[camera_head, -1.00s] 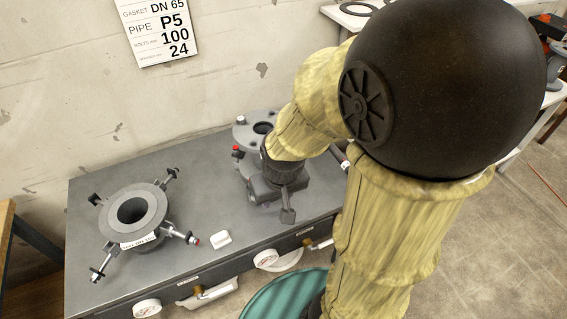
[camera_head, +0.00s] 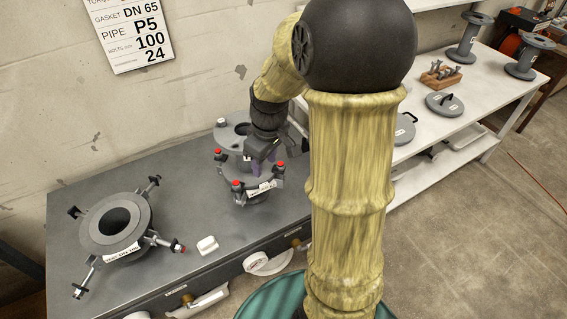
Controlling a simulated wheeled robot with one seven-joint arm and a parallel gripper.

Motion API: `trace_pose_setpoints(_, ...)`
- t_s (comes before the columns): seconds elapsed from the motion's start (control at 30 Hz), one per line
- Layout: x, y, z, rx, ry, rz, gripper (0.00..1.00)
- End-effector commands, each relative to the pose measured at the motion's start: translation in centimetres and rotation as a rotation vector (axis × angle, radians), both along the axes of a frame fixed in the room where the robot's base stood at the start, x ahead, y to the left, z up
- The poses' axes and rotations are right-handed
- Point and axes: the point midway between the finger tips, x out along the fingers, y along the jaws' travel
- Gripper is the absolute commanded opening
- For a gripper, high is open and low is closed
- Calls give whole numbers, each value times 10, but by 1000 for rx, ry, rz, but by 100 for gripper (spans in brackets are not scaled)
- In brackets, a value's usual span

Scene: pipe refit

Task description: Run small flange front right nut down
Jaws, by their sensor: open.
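The small flange (camera_head: 232,179) stands on the grey bench at its right part, with several red-topped bolts around its rim. A red-topped bolt (camera_head: 280,165) shows at its right side and another (camera_head: 237,184) at its front left. The nuts are too small to make out. My gripper (camera_head: 258,166) is open, pointing down over the flange from behind and right. It hides part of the flange's middle and back right. I cannot tell whether the fingers touch anything. A small purple part (camera_head: 254,169) shows beside the fingers.
A large flange (camera_head: 116,223) with bolts sticking out lies on the bench (camera_head: 190,200) at left. A small white block (camera_head: 207,245) lies between. A white shelf (camera_head: 480,105) holding pipe spools stands at right.

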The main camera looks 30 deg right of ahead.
Motion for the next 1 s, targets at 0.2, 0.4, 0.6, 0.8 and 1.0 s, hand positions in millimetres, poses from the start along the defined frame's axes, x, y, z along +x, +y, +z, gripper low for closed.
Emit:
trace_pose_setpoints(0.2, 47, -61, -2, 84, -5, 300, 44)
trace_pose_setpoints(0.4, 70, -125, 5, 173, -94, 566, 44)
trace_pose_setpoints(0.6, 75, -161, 13, 207, -176, 720, 44)
trace_pose_setpoints(0.8, 75, -164, 15, 208, -184, 737, 44)
trace_pose_setpoints(1.0, 74, -165, 13, 208, -183, 732, 44)
